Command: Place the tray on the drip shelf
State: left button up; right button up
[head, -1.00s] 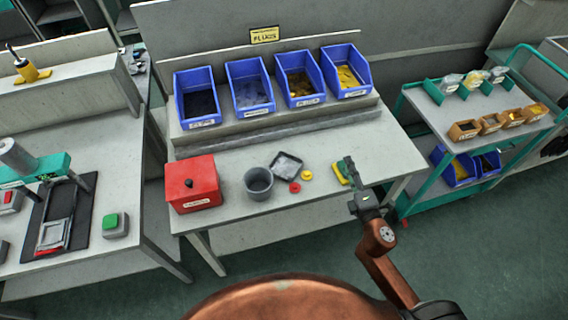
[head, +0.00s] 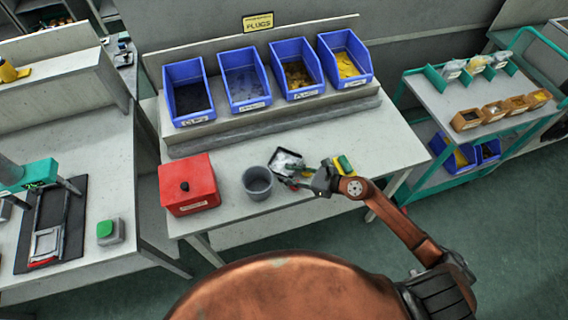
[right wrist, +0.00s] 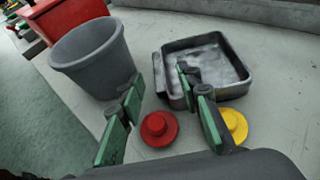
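The small dark square tray (right wrist: 218,62) lies on the workbench, beside the grey cup. It looks empty in the right wrist view; in the head view the tray (head: 286,157) is partly covered by my right gripper (head: 308,181). In the right wrist view, my right gripper (right wrist: 160,108) has its green-padded fingers spread with nothing between them. One finger overlaps the tray's near side in the picture; I cannot tell if they touch. My left gripper is not in view. I cannot tell which surface is the drip shelf.
A grey cup (right wrist: 92,58) stands left of the tray. A red plug (right wrist: 159,128) and a yellow plug (right wrist: 232,125) lie just in front of it. A red box (head: 187,186) is at left. Blue bins (head: 246,80) line the back ledge. A trolley (head: 470,95) stands right.

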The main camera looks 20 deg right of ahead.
aim_at(280, 171)
jog(key=x, duration=0.4)
jog(key=shift+w+a, duration=0.2)
jog(key=shift+a, duration=0.05)
grip_shut()
